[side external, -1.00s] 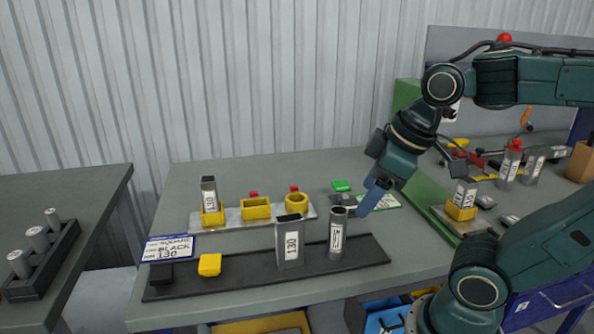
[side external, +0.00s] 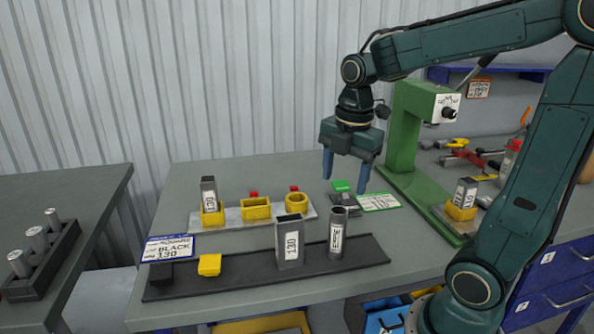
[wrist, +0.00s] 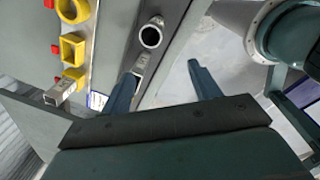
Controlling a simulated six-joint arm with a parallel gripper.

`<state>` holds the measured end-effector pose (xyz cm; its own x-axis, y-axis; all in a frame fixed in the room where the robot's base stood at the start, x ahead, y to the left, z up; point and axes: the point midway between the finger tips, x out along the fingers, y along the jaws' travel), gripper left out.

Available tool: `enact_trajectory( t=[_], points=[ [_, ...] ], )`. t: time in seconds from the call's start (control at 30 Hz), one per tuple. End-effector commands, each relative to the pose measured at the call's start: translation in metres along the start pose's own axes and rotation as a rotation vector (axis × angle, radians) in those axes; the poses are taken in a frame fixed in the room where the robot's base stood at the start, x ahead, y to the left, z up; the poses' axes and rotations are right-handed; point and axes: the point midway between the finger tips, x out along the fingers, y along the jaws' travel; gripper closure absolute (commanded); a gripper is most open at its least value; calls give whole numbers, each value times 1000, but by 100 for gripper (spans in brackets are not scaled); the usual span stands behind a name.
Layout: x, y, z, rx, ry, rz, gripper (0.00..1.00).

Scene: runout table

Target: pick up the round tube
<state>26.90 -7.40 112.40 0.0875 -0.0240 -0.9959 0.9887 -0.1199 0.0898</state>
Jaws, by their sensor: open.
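The round tube (side external: 337,234) is grey with a white label and stands upright on the black rail (side external: 215,285), right of the square tube (side external: 289,242) marked 130. My gripper (side external: 345,184) is open and empty, fingers pointing down, above and apart from the round tube in the side view. In the wrist view the round tube's open end (wrist: 151,36) lies beyond the fingertips, roughly between their lines. The gripper (wrist: 162,68) shows two spread fingers there. The left finger partly covers the square tube (wrist: 142,62).
Yellow holders (side external: 256,208) stand on a plate behind the rail, one with a square tube (side external: 209,190). A sign (side external: 167,248) and yellow block (side external: 210,265) are at the rail's left. A green press (side external: 405,140) stands at the right, a green card (side external: 380,202) before it.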

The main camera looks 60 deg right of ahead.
Motion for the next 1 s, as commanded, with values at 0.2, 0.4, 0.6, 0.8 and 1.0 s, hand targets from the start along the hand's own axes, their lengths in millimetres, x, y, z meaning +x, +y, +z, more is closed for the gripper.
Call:
enact_trajectory(
  t=[0.2, 0.4, 0.6, 0.8, 1.0],
  points=[
    [12, 13, 15, -221, 15, -63, 38],
    [17, 18, 21, -324, 27, -85, 38],
    [18, 19, 22, -340, 29, -88, 38],
    [27, 18, 22, -338, 29, -89, 38],
    [52, 15, 21, -338, 31, -92, 38]
  ],
)
